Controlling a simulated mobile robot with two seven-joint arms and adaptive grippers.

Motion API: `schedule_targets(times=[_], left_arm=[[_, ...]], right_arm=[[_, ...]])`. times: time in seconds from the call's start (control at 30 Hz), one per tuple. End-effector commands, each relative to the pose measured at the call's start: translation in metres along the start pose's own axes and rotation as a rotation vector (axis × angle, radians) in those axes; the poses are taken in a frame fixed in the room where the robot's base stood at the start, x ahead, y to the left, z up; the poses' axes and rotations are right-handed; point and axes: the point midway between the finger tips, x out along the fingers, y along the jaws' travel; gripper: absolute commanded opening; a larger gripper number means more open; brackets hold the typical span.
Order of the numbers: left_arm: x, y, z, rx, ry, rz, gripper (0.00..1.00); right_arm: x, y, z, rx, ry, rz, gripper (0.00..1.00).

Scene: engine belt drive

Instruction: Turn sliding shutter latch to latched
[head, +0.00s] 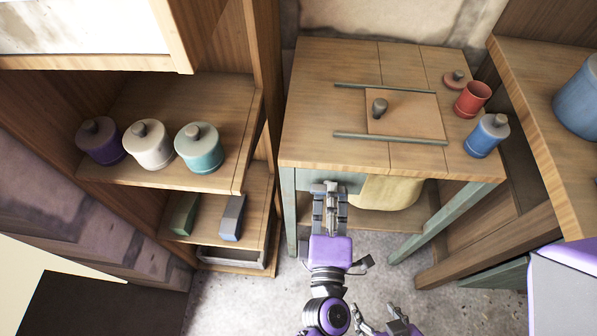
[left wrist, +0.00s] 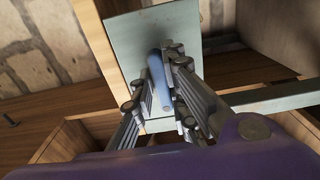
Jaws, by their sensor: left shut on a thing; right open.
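A blue rounded lever (left wrist: 158,78) stands against a flat grey-green plate (left wrist: 128,42) in the left wrist view; I take it for the latch. My left gripper (head: 329,190) is at the table's front edge, and its fingers close around the lever in the left wrist view (left wrist: 166,75). In the head view the gripper hides the lever. The latch's end position cannot be read. A square wooden shutter panel (head: 408,121) with a dark knob (head: 379,107) lies between two rails on the tabletop. My right gripper (head: 385,322) is open and empty, low at the bottom edge.
The wooden table (head: 315,75) also bears a red cup (head: 473,99), its lid (head: 454,79) and a blue jar (head: 486,137). Shelves (head: 225,100) with lidded jars stand at left, another shelf (head: 545,130) at right. A pale sack-like thing (head: 393,193) is under the table.

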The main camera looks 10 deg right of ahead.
Motion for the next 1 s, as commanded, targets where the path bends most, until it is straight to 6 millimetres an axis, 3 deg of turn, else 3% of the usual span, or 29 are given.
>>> schedule_targets(times=[0.07,0.1,0.23,0.67,1.0], left_arm=[[0.001,0.003,-0.001,-0.001,0.002,0.005,0.0],[0.002,0.003,-0.001,-0.001,0.002,0.005,0.14],[0.001,0.002,-0.001,0.0,0.002,0.005,0.32],[-0.009,0.0,0.0,0.002,0.0,0.0,0.32],[-0.078,0.0,-0.001,0.001,0.0,-0.001,0.32]], right_arm=[[-0.001,0.0,0.001,0.0,-0.001,0.0,0.6],[-0.001,0.0,0.001,0.0,-0.001,0.0,0.6],[-0.001,0.0,0.001,0.0,-0.001,0.0,0.6],[-0.004,0.001,0.008,0.003,-0.013,0.003,0.6],[-0.003,0.001,0.006,0.002,-0.011,0.003,0.6]])
